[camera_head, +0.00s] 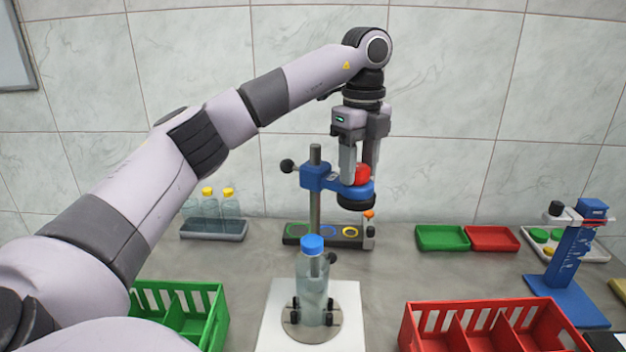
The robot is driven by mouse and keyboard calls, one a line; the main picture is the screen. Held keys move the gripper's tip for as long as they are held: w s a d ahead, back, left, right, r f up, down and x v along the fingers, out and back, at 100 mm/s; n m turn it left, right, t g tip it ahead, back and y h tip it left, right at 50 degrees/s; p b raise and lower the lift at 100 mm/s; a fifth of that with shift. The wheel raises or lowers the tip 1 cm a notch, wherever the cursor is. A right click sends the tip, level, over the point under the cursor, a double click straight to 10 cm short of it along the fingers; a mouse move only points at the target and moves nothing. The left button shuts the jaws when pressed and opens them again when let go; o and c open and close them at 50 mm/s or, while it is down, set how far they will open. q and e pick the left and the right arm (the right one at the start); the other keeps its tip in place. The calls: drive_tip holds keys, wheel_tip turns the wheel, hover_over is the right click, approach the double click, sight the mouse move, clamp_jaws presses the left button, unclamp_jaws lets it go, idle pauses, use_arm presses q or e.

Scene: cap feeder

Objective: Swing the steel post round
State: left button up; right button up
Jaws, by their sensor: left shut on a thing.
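The steel post (315,220) stands upright behind the bottle, near the middle of the table. A blue bracket (318,177) with a black side knob is clamped on it, and its blue arm reaches right to a black round head (356,202). A red knob (362,174) sits on top of that arm. My left gripper (359,178) points down and is shut on the red knob, its fingers partly hiding it. A clear bottle (312,285) with a blue cap (312,244) stands upright in front of the post. My right gripper is not in view.
The bottle is on a round holder (312,335) on a white board. A black strip with coloured rings (296,236) lies behind. Green (205,310) and red (470,320) crates flank the front. A blue stand (568,260) is right; several bottles sit in a tray (213,234) left.

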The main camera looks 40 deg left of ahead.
use_arm(q)
drive_tip(key=shift+w+a+n, duration=0.2)
drive_tip(key=shift+w+n, duration=0.35)
drive_tip(key=shift+n, duration=0.15)
drive_tip(key=shift+w+a+n, duration=0.2)
drive_tip(key=shift+w+n, duration=0.3)
drive_tip(key=shift+n, duration=0.2)
drive_tip(key=shift+w, duration=0.1)
drive_tip(key=shift+a, duration=0.1)
drive_tip(key=shift+w+a+n, duration=0.3)
drive_tip(key=shift+w+n, duration=0.1)
drive_tip(key=shift+n, duration=0.4)
drive_tip(key=shift+w+a+n, duration=0.25)
drive_tip(key=shift+w+n, duration=0.15)
drive_tip(key=shift+n, duration=0.4)
drive_tip(key=o, duration=1)
